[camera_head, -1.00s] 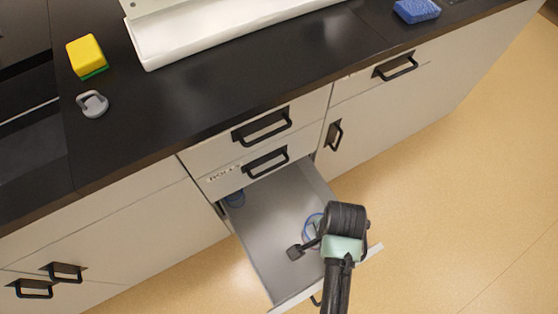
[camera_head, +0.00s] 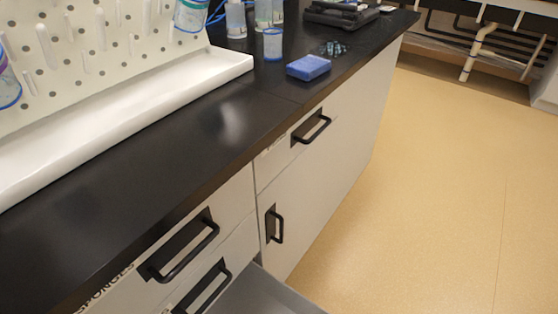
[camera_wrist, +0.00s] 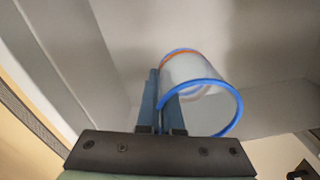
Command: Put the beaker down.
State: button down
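The beaker (camera_wrist: 190,68), clear with a blue rim and an orange-red line near its far end, shows in the wrist view. It lies tilted with its open mouth toward the camera. My gripper (camera_wrist: 160,80) has its two fingers close together at the left wall of the beaker, and it appears shut on that wall. Grey, blurred surfaces lie behind the beaker, and I cannot tell whether it touches them. Neither my gripper nor this beaker shows in the head view.
The black counter (camera_head: 215,125) has clear room in front of the white drying rack tray (camera_head: 120,125). A blue sponge (camera_head: 308,67), a clear container (camera_head: 272,44) and several bottles stand toward the back. An open drawer (camera_head: 262,295) juts out at the bottom.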

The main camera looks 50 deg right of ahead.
notch_tip(320, 180, down, 10)
jog(key=b, duration=0.5)
jog(key=shift+f, duration=0.1)
jog(key=c, duration=1.1)
grip_release()
notch_tip(320, 180, up, 12)
jog(key=p, duration=0.5)
jog(key=shift+p, duration=0.35)
jog(key=shift+r, duration=0.2)
